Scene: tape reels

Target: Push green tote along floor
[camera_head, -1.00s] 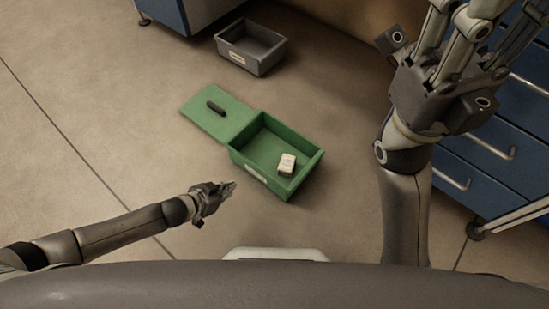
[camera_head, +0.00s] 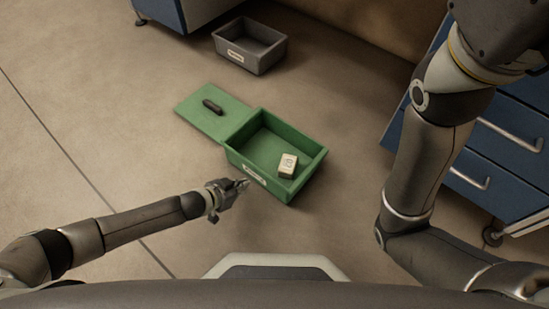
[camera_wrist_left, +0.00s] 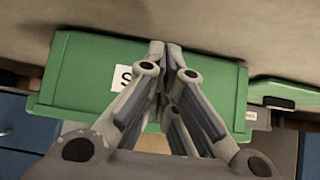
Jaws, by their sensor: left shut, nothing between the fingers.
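The open green tote (camera_head: 265,147) stands on the floor in the middle of the head view, with a white label on its near-left wall. A small pale box (camera_head: 288,163) lies inside it. My left gripper (camera_head: 246,183) is shut and empty, its tips right at the labelled wall. In the left wrist view the gripper's fingers (camera_wrist_left: 165,48) overlap the tote wall (camera_wrist_left: 80,75) and partly hide the label; I cannot tell whether they touch it. My right arm shows at the right of the head view, but its gripper is out of the picture.
A green lid (camera_head: 205,121) with a dark handle lies flat on the floor against the tote's left side. A grey bin (camera_head: 250,47) stands behind. Blue drawer cabinets (camera_head: 485,150) stand at right and top left. The floor at left is clear.

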